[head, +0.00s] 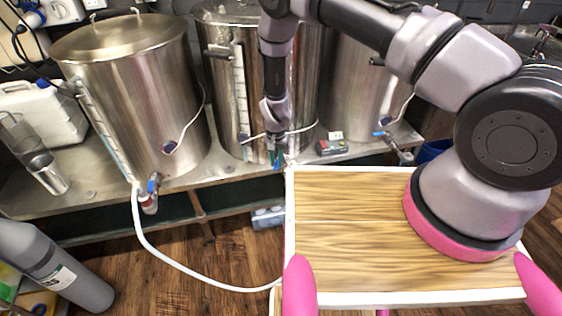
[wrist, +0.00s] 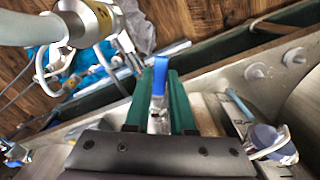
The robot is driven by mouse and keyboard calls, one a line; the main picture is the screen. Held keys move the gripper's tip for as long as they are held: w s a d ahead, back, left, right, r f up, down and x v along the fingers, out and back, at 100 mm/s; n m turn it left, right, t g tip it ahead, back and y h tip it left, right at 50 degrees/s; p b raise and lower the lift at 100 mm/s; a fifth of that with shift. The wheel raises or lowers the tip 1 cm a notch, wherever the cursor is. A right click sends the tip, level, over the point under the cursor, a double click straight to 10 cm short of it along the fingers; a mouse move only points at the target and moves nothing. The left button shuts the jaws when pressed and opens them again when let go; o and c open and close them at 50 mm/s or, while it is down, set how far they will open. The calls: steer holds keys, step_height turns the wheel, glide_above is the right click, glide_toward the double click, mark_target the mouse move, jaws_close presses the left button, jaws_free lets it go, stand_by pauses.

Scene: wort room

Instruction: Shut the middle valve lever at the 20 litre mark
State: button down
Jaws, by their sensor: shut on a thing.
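The middle steel kettle (head: 222,70) stands on the bench, partly hidden behind my arm. A pale graduated sight tube (head: 241,90) runs up its front; its figures are too small to read. My gripper (head: 277,158) is low in front of this kettle. In the wrist view, the green fingers of my gripper (wrist: 160,76) are closed around the blue valve lever (wrist: 160,70), with its tip showing between them. Some blue of the lever also shows at the fingertips in the head view (head: 277,165). The valve body is mostly hidden.
A left kettle (head: 135,90) has a blue-levered valve (head: 152,188) with a white hose (head: 150,245). A right kettle (head: 350,95) has another blue-levered valve (head: 392,142). A small grey and red device (head: 332,147) lies on the bench.

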steer(key=w+a+m, duration=0.4)
steer(key=a+m, duration=0.1)
steer(key=m, duration=0.7)
steer(key=shift+w, duration=0.4)
steer(key=c, duration=0.8)
jaws_free()
steer(key=shift+w, duration=0.1)
steer(key=shift+o, duration=0.2)
steer(key=shift+r, duration=0.15)
step_height(320, 180, up, 11)
steer(key=shift+f, duration=0.2)
